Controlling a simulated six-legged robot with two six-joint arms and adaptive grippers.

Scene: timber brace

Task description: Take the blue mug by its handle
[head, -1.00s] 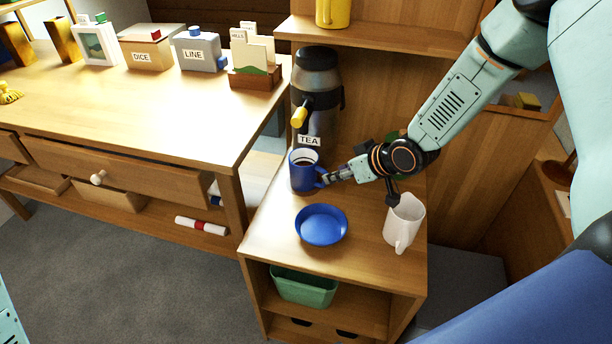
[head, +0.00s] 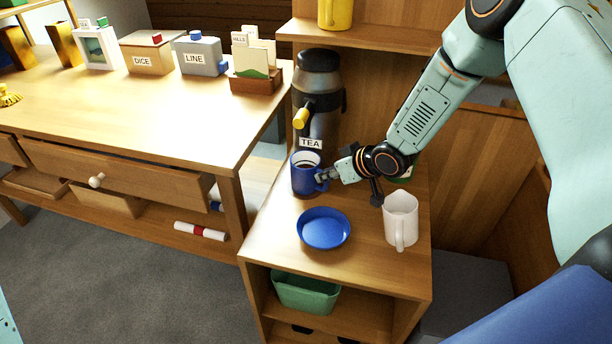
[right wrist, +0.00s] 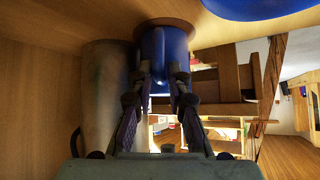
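The blue mug (head: 304,178) stands upright at the left back of the small wooden cabinet top, below the tap of the tea dispenser. It holds dark liquid. Its handle points right, toward my right gripper (head: 324,178). In the right wrist view the mug (right wrist: 174,52) is straight ahead, and my right gripper (right wrist: 160,72) has its two fingers apart, one on each side of the handle. Whether either finger touches the handle I cannot tell. My left gripper is not in view.
A blue dish (head: 323,229) lies in front of the mug. A white pitcher (head: 401,222) stands right of it, below my right wrist. The tea dispenser (head: 318,85) stands close behind the mug. A desk (head: 150,120) adjoins at left.

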